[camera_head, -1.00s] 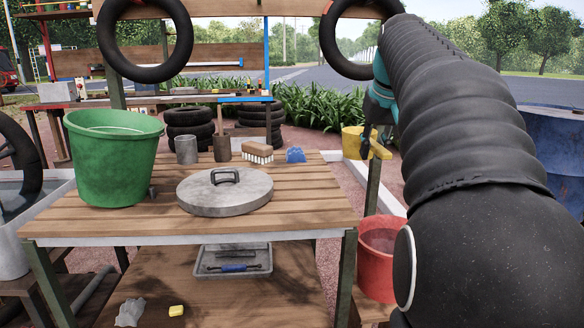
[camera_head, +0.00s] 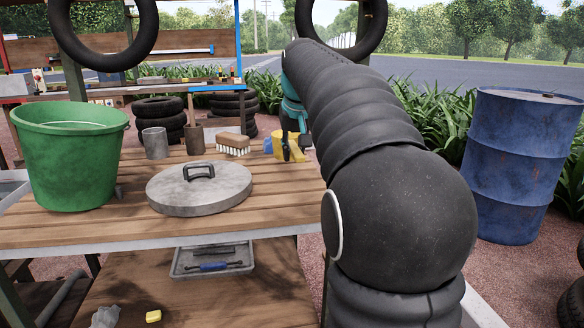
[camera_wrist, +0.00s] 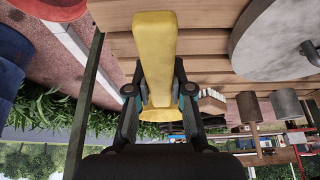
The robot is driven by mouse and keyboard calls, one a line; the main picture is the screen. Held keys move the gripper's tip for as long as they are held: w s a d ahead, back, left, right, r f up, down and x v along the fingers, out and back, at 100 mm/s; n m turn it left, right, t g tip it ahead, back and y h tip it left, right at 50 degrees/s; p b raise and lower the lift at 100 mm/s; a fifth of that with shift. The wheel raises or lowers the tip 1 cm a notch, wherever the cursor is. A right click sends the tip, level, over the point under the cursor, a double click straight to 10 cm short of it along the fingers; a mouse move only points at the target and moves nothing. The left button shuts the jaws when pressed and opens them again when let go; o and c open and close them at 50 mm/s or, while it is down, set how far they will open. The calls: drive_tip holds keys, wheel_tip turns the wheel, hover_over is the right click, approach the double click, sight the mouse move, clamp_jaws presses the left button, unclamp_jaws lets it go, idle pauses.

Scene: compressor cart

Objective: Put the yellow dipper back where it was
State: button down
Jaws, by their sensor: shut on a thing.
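The yellow dipper (camera_head: 288,146) is in my gripper (camera_head: 292,150), at the back right corner of the slatted wooden table (camera_head: 260,212). In the wrist view my gripper (camera_wrist: 159,98) is shut on the dipper (camera_wrist: 156,45), with a finger on each side of it. The dipper's long flat part points toward the top of that view, with table slats behind it. In the head view, I cannot tell whether the dipper touches the table.
A green bucket (camera_head: 70,160), grey lid (camera_head: 200,187), metal cup (camera_head: 155,143), brush (camera_head: 233,144) and blue item (camera_head: 268,146) stand on the table. The blue item is partly hidden by the dipper. A blue drum (camera_head: 522,165) stands at right. A red object (camera_wrist: 50,8) shows in the wrist view.

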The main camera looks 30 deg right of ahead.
drive_tip(key=shift+f+b, duration=0.4)
drive_tip(key=shift+f, duration=1.65)
drive_tip(key=shift+f, duration=0.1)
drive_tip(key=c, duration=1)
unclamp_jaws()
drive_tip(key=shift+c, duration=0.2)
drive_tip(key=shift+w, duration=0.1)
drive_tip(key=p+v, duration=0.1)
drive_tip(key=v, duration=1.1)
drive_tip(key=shift+p, duration=0.4)
drive_tip(key=shift+a, duration=0.1)
